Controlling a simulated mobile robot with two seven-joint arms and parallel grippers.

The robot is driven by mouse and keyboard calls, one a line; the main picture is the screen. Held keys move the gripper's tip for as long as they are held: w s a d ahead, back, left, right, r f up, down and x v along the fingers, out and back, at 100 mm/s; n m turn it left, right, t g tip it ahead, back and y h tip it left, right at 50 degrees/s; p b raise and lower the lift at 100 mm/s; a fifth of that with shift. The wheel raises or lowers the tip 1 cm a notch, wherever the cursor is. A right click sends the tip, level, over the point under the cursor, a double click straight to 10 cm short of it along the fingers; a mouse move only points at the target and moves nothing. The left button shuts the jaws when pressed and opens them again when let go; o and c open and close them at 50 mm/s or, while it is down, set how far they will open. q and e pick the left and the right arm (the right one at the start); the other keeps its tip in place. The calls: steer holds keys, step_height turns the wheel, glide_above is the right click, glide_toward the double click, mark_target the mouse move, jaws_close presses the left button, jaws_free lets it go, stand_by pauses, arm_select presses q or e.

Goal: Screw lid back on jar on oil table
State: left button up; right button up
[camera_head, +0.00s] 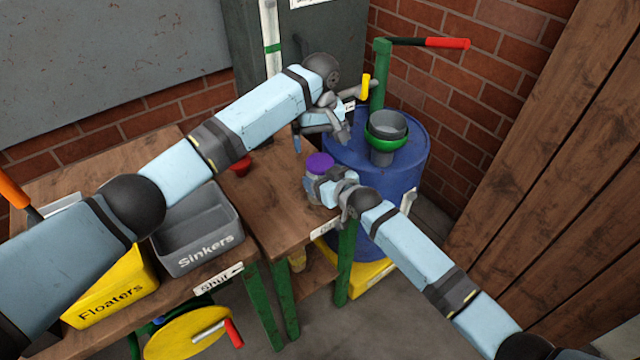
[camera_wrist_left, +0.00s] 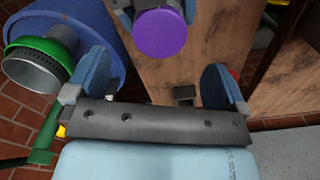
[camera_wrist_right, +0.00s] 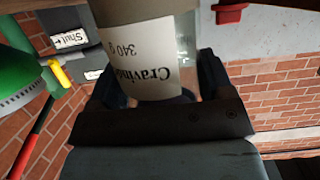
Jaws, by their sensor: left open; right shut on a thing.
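The jar (camera_head: 316,177) stands upright at the right part of the small wooden table, with the purple lid (camera_head: 320,162) over its mouth. I cannot tell if the lid is screwed tight. My right gripper (camera_head: 318,192) is shut on the jar's side; the right wrist view shows the jar's pale printed label (camera_wrist_right: 150,68) between the fingers. My left gripper (camera_head: 318,138) is open and empty, above and behind the jar. In the left wrist view the lid (camera_wrist_left: 160,34) lies ahead of the open fingers (camera_wrist_left: 158,82), apart from them.
A blue drum (camera_head: 400,175) with a green-rimmed funnel (camera_head: 388,130) and a red-handled green crank post (camera_head: 381,75) stands at right. A small red object (camera_head: 240,166) sits on the table. A grey Sinkers bin (camera_head: 200,235) and yellow Floaters bin (camera_head: 115,292) are at left.

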arm_select(q)
step_height(320, 180, up, 11)
steer(key=shift+f, duration=0.2)
arm_select(e)
steer(key=o, duration=1.7)
arm_select(q)
steer(key=shift+r+p, duration=0.7)
arm_select(e)
steer(key=v, duration=1.4)
steer(key=shift+w, duration=0.1)
